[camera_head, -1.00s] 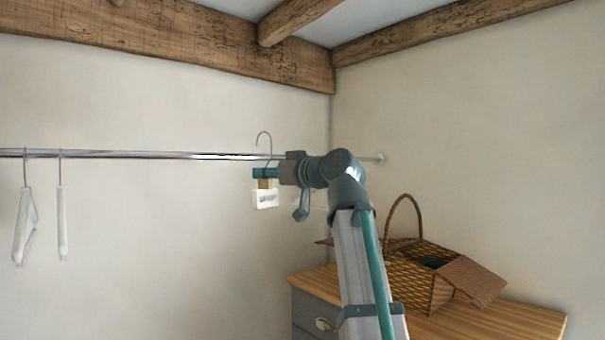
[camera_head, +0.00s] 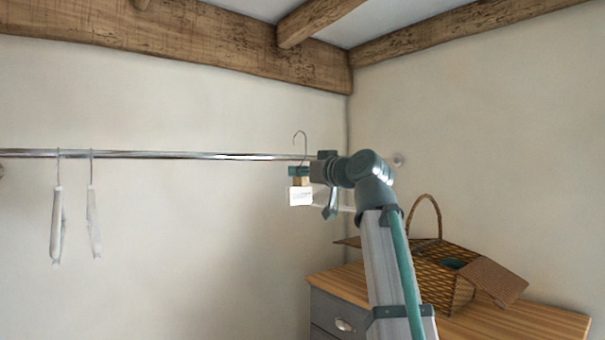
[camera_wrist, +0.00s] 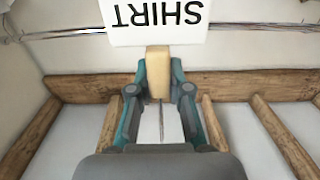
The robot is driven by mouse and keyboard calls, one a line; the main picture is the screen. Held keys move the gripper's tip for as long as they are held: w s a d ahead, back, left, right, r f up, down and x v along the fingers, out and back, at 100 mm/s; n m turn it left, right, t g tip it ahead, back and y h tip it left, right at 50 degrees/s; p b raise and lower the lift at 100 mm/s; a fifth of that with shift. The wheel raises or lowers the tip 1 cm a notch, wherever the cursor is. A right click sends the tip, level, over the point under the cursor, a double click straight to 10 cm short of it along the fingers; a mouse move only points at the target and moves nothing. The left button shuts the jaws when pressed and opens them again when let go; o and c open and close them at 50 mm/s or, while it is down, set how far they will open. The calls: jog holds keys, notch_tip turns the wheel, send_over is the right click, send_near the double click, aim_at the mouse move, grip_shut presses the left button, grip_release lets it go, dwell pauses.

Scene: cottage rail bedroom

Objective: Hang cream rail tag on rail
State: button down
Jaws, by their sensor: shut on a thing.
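The cream rail tag (camera_head: 300,196) is a pale card with a wooden block above it and a thin metal hook (camera_head: 300,142) on top. My gripper (camera_head: 300,171) is shut on the tag's wooden block, seen between the fingers in the wrist view (camera_wrist: 158,72). There the card (camera_wrist: 153,20) reads "SHIRT" upside down. The chrome rail (camera_head: 200,155) runs along the wall. In the head view the hook's open top rises above the rail's line, near the rail's right end. I cannot tell whether the hook touches the rail.
Two white hangers (camera_head: 56,225) and (camera_head: 93,222) hang at the rail's left. A wicker basket (camera_head: 432,275) with an open lid stands on a wooden-topped dresser (camera_head: 530,325) at lower right. The rail's middle stretch is clear. Wooden beams (camera_head: 180,45) cross the ceiling.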

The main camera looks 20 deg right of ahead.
jog(key=f+b+x, duration=0.1)
jog(key=b+x, duration=0.4)
jog(key=x, duration=0.9)
jog(key=f+b+x, duration=0.2)
jog(key=b+x, duration=0.3)
jog(key=x, duration=1)
jog(key=shift+f, duration=0.3)
dwell(2.1)
jog(key=shift+a+f, duration=0.15)
jog(key=shift+f, duration=0.2)
dwell(0.8)
jog(key=c, duration=1)
grip_release()
jog(key=shift+s, duration=0.1)
